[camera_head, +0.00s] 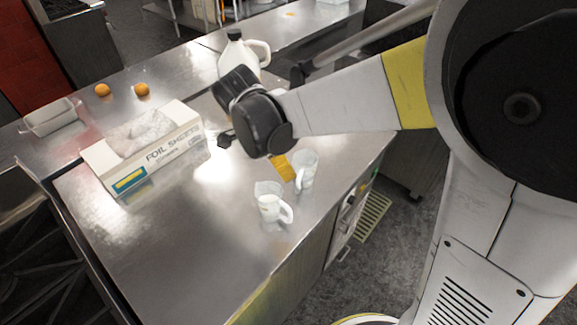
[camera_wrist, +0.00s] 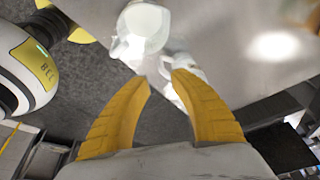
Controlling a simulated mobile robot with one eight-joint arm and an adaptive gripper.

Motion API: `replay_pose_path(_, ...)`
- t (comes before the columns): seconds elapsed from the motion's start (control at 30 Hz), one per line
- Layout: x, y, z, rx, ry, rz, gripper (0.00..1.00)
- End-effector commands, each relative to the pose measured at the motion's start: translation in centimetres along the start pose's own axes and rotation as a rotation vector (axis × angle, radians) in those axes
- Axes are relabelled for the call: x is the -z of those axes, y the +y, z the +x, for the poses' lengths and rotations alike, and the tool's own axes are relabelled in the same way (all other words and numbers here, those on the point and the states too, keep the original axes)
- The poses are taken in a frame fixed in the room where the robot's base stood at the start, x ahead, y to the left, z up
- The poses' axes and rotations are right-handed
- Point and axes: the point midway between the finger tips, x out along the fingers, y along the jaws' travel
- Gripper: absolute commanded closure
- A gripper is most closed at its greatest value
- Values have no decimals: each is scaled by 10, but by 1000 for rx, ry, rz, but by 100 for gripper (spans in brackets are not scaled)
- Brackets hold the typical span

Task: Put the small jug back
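Two clear, whitish jugs with handles stand upright on the steel counter (camera_head: 160,255). The front jug (camera_head: 269,206) is near the counter's front edge. The rear jug (camera_head: 307,168) is right of it and farther back. They look close in size, and I cannot tell surely which is the small one. My gripper (camera_wrist: 160,77) points down beside the rear jug; one yellow finger shows in the head view. In the wrist view its fingers are apart with nothing between them. One jug (camera_wrist: 143,32) lies beyond the tips; another whitish jug (camera_wrist: 183,72) is close to the right fingertip, contact unclear.
A foil sheets box (camera_head: 150,160) stands left of my gripper. A large white bottle (camera_head: 240,52) stands behind my wrist. Two oranges (camera_head: 141,90) and a clear container (camera_head: 50,117) are at the back left. The counter's front left part is clear.

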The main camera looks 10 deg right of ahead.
Motion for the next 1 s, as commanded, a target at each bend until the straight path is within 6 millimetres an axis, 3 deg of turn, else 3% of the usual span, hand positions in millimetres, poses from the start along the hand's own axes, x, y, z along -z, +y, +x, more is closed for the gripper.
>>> replay_pose_path(0.17, 8, 6, -14, 19, -19, -55, 73)
replay_pose_path(0.27, 24, 21, -25, 72, -54, -190, 73)
replay_pose_path(0.4, 50, 54, -42, 212, -90, -482, 73)
replay_pose_path(0.6, 73, 101, -56, 449, -15, -893, 73)
replay_pose_path(0.8, 81, 129, -57, 592, 137, -1160, 73)
replay_pose_path(1.0, 82, 136, -57, 630, 207, -1251, 73)
